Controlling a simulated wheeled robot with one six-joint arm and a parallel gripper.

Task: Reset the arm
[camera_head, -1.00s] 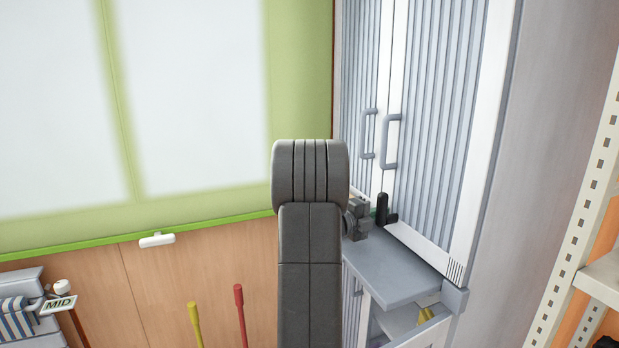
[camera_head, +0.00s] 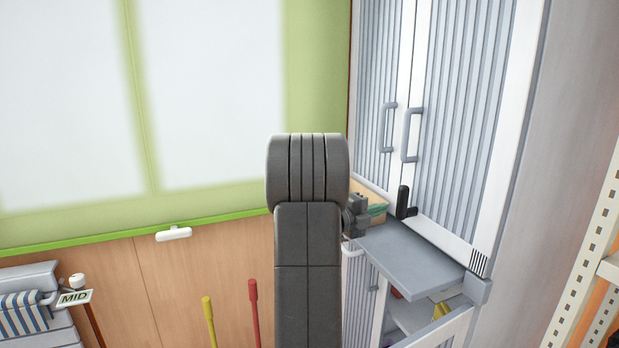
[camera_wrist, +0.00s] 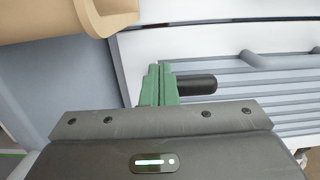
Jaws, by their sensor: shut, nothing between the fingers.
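My gripper (camera_wrist: 158,84) shows in the wrist view with its two green fingers together and nothing between them. In the wrist view the fingers lie in front of a white and grey ribbed cabinet front. A black rounded bar (camera_wrist: 196,85) shows just to the right of the fingers; I cannot tell if it touches them.
A tall cabinet (camera_head: 464,120) with grey handles stands right, with a grey shelf (camera_head: 410,258) below its doors. A black upright piece (camera_head: 403,203) and a tan box (camera_head: 376,198) are near my wrist. Red (camera_head: 254,310) and yellow (camera_head: 209,320) poles stand lower left. A tan curved object (camera_wrist: 75,18) is close by.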

